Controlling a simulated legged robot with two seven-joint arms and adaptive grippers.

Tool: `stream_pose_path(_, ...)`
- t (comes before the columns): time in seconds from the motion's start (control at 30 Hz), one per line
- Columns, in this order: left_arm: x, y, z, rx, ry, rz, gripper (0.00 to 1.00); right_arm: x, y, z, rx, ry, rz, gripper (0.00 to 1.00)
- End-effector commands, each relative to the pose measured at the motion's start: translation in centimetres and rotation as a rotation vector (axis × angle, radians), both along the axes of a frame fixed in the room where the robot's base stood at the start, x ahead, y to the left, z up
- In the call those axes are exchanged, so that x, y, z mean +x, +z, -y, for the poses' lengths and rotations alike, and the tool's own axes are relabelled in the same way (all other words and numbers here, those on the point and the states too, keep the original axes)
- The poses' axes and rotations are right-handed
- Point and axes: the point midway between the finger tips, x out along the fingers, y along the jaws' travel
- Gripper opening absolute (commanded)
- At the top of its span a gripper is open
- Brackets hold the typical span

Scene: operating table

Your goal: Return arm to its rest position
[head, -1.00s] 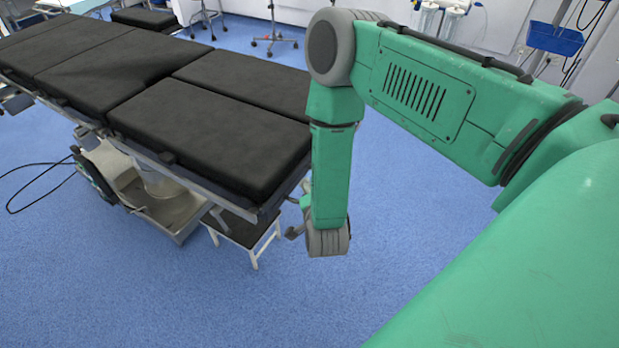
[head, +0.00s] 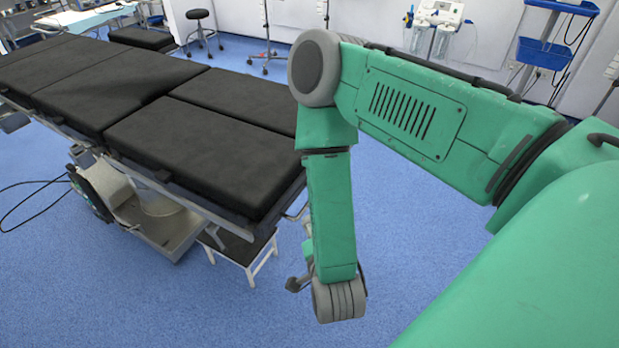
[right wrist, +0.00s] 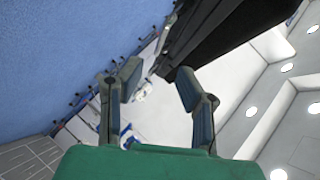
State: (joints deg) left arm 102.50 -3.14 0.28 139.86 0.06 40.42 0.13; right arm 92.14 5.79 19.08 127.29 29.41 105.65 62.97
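My green right arm (head: 410,110) comes in from the right in the head view. Its elbow is up, and its forearm hangs down beside the near end of the operating table. The grey wrist joint (head: 338,300) is over the open floor, apart from the table. The right gripper is mostly hidden behind the wrist there. In the right wrist view the right gripper (right wrist: 158,80) has its two fingers spread, with nothing between them. My left arm and left gripper are not in view.
The operating table (head: 205,138) with black pads fills the left. A small step stool (head: 240,248) stands under its near end, close to the wrist. A round stool (head: 200,30) and a blue-basket cart (head: 543,53) are at the back. Blue floor below the wrist is clear.

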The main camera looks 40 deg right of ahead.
Motion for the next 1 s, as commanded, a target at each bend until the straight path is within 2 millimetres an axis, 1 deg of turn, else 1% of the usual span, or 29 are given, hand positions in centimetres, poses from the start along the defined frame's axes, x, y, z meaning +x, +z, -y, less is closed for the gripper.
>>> stream_pose_path(0.23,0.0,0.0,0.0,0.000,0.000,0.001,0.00,0.0,0.0,0.0,0.000,0.001,-0.001,0.31)
stream_pose_path(0.3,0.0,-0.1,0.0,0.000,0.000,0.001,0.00,0.0,-0.3,-0.1,-0.006,0.016,-0.018,0.31)
stream_pose_path(0.37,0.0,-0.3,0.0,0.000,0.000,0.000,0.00,-0.3,-1.1,-0.3,-0.020,0.056,-0.067,0.31)
stream_pose_path(0.47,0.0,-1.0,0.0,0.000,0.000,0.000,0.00,-1.4,-3.6,-1.3,-0.074,0.208,-0.235,0.31)
stream_pose_path(0.5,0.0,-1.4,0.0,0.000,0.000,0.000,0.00,-2.2,-4.9,-1.7,-0.107,0.296,-0.328,0.31)
stream_pose_path(0.57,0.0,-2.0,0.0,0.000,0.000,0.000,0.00,-3.9,-6.8,-2.4,-0.166,0.455,-0.476,0.31)
stream_pose_path(0.6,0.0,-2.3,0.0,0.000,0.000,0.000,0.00,-5.3,-8.0,-2.7,-0.208,0.569,-0.578,0.31)
stream_pose_path(0.67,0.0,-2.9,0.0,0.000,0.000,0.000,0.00,-7.6,-9.3,-2.9,-0.272,0.742,-0.718,0.31)
stream_pose_path(0.7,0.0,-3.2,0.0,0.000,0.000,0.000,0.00,-9.2,-10.1,-2.9,-0.311,0.856,-0.805,0.31)
stream_pose_path(0.8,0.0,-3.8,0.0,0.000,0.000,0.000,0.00,-13.1,-11.0,-2.5,-0.391,1.111,-0.981,0.31)
stream_pose_path(0.9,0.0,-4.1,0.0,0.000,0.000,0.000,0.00,-15.9,-11.2,-1.8,-0.440,1.300,-1.097,0.31)
stream_pose_path(1.0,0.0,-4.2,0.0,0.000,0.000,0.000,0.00,-17.6,-11.1,-1.3,-0.462,1.405,-1.159,0.31)
